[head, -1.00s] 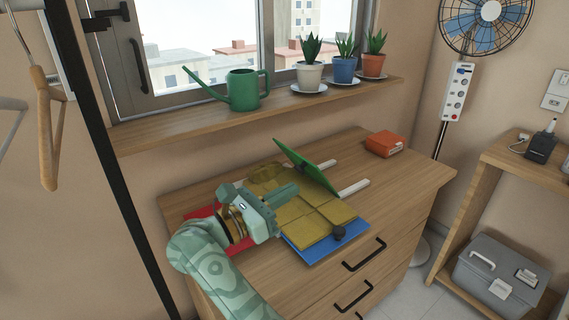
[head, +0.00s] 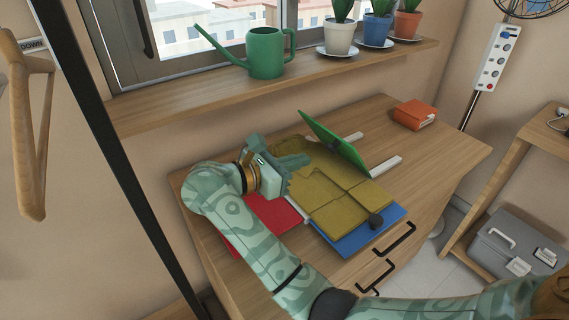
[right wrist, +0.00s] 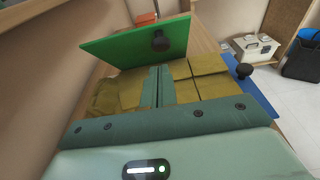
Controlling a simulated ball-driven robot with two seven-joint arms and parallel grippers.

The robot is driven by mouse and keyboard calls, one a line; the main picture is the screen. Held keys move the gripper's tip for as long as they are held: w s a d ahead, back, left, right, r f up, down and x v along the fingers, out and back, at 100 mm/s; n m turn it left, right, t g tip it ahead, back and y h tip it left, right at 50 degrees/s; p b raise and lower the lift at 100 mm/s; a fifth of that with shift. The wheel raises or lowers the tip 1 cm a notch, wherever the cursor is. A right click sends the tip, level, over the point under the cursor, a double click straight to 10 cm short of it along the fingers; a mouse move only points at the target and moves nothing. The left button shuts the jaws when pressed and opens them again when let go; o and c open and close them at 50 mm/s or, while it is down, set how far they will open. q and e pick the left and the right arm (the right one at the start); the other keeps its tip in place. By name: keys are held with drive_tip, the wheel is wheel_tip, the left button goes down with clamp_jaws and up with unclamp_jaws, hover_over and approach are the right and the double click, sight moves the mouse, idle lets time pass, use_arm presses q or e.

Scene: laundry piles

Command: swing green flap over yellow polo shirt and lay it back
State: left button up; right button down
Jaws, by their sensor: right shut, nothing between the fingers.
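The green flap (head: 335,143) stands raised and tilted along the back right side of the yellow polo shirt (head: 340,185). The shirt lies flat on the folding board, darker yellow with square creases. In the right wrist view the green flap (right wrist: 130,45) shows a black knob on its face, and the shirt (right wrist: 205,80) lies below it. My right gripper (head: 303,161) is shut and empty above the shirt's left part, apart from the flap; its fingertips show in the right wrist view (right wrist: 160,70). My left gripper is not in view.
The board's red flap (head: 268,212) lies at the left and its blue flap (head: 358,236), with a black knob, at the front right. White rails (head: 384,167) lie behind the green flap. An orange box (head: 414,115) sits at the dresser's back right. Plants and a watering can (head: 266,53) stand on the sill.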

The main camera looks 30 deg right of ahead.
sight(338, 137)
drive_tip(key=d, duration=0.3)
drive_tip(key=d+f+b, duration=0.1)
drive_tip(key=d, duration=0.1)
drive_tip(key=shift+w, duration=0.2)
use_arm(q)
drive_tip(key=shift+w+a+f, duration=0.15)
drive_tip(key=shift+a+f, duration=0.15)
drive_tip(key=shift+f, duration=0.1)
use_arm(e)
drive_tip(key=shift+r, duration=0.15)
